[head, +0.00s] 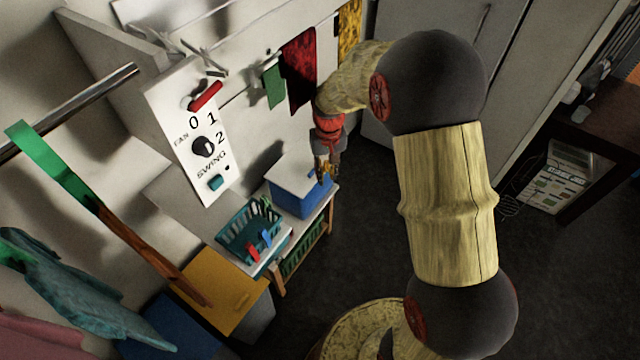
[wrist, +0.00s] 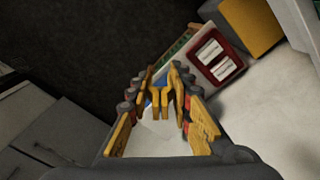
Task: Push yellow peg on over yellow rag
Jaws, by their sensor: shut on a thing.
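The yellow rag (head: 348,32) hangs from the line along the wall, at the top of the head view, just above my arm's bend. My gripper (head: 325,172) points down over the blue box with a white lid, well below and apart from the rag. In the wrist view my gripper (wrist: 163,100) has its yellow-padded fingers drawn together on a small yellow piece, which looks like the yellow peg (wrist: 161,98). The peg is hard to tell from the pads, and its exact tilt is unclear. The rag does not show in the wrist view.
A dark red rag (head: 299,70) and a green rag (head: 272,84) hang left of the yellow one. The blue box (head: 299,199) and a teal basket (head: 237,238) with red and blue pieces stand on a low bench. A tall grey cabinet (head: 412,28) stands at right.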

